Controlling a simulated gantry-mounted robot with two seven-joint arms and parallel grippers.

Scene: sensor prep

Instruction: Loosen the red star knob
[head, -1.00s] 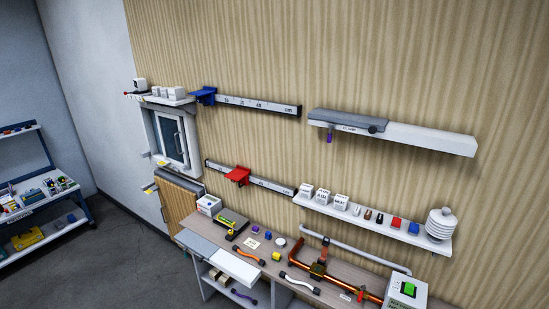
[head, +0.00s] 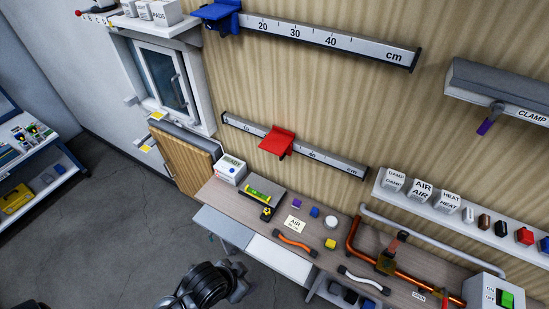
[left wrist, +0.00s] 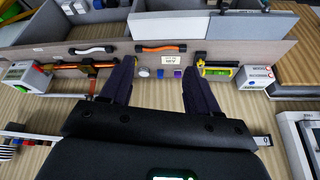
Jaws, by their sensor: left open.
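A red slider (head: 278,141) sits on the lower ruler rail (head: 325,163) on the wall in the head view. A small dark part hangs under it; I cannot make out a star-shaped knob there. My left gripper (head: 205,287) comes in dark at the bottom edge of the head view, below and apart from the rail. In the left wrist view its two dark fingers (left wrist: 157,68) are spread with nothing between them. The gripper body hides much of the wall there, and the red slider does not show. My right gripper is not in view.
A blue slider (head: 222,14) sits on the upper rail (head: 325,38). The desk (head: 262,206) below holds a level (head: 262,194), a copper pipe (head: 412,277) and an orange handle (head: 295,244). A clamp (head: 495,85) is on the right. The floor at left is clear.

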